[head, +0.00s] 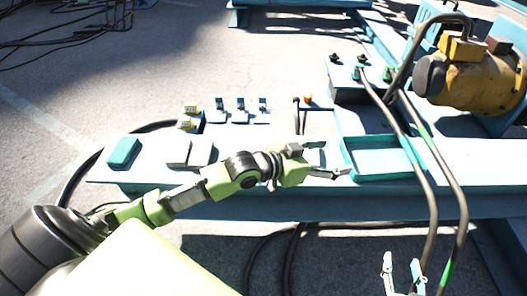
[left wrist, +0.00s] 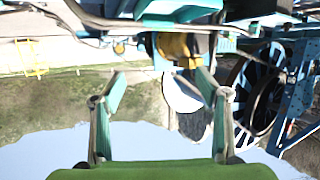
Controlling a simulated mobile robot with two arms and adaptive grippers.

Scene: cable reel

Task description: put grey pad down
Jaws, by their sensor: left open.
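My left gripper (head: 334,159) is open just left of the teal tray (head: 383,176). In the left wrist view its fingers (left wrist: 160,76) are spread with nothing between them. Two pale grey flat pads lie side by side on the bench: a left one (head: 178,153) and a right one (head: 201,154). I cannot tell which is the task's grey pad. Both are well left of the gripper and apart from it. My right gripper (head: 402,262) is at the bottom right, its two fingers apart and no object seen between them.
A teal pad (head: 124,152) lies at the bench's left end. Yellow-marked blocks (head: 187,116) and several small clips (head: 240,112) stand behind the grey pads. The tray's visible floor looks empty.

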